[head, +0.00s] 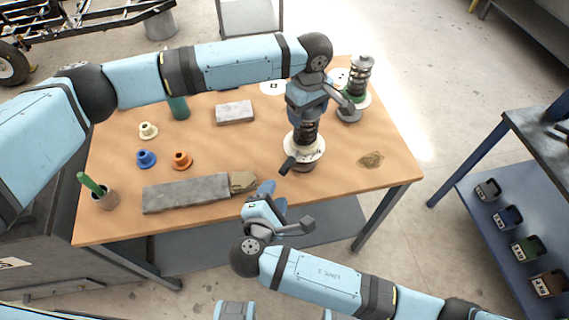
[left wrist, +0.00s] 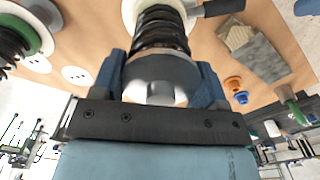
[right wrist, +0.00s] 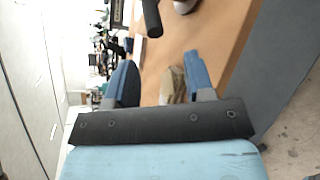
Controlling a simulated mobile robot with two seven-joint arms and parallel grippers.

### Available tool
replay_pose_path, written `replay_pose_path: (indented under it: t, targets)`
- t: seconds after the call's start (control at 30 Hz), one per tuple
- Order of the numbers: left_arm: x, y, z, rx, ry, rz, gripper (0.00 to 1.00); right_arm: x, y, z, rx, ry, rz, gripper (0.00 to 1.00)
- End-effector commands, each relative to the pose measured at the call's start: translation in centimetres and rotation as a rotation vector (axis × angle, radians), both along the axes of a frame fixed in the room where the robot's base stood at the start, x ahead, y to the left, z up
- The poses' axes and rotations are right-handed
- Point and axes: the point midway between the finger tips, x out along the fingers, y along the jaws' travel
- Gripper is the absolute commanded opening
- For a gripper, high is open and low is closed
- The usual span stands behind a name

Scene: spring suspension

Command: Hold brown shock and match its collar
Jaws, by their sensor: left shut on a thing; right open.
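The shock (head: 307,132) stands upright near the table's right middle, with a dark coil spring, a cream disc (head: 318,148) around it and a black handle (head: 287,166) at its base. My left gripper (head: 306,113) is shut on its silvery top; in the left wrist view the top (left wrist: 160,78) sits between the blue fingers. Brown colouring is hard to make out. Three loose collars lie at left: cream (head: 148,131), blue (head: 146,159) and orange (head: 181,160). My right gripper (head: 273,197) is open and empty by the table's front edge; its fingers also show in the right wrist view (right wrist: 162,78).
A second shock (head: 360,75) with a green collar stands at the back right. A grey slab (head: 186,193) and a tan block (head: 242,182) lie at the front.

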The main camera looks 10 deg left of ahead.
Motion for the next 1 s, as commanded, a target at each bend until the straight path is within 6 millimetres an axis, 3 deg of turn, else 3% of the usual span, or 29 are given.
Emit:
replay_pose_path:
  t: [0.13, 0.27, 0.7, 1.0]
  targets:
    - [-0.1, 0.1, -0.4, 0.005, 0.005, 0.000, 0.39, -1.3, 0.0, 0.3, -0.008, -0.069, 0.021, 0.48]
    - [-0.1, 0.1, -0.3, 0.005, 0.005, 0.000, 0.39, -1.1, 0.0, 0.4, -0.012, -0.092, 0.027, 0.48]
    - [-0.1, 0.1, -0.3, 0.004, 0.002, 0.001, 0.39, 6.7, -1.1, -1.2, -0.014, -0.094, 0.026, 0.48]
    - [0.0, 0.1, -0.2, 0.004, 0.002, 0.001, 0.39, 9.8, -1.6, -1.9, -0.012, -0.092, 0.026, 0.48]
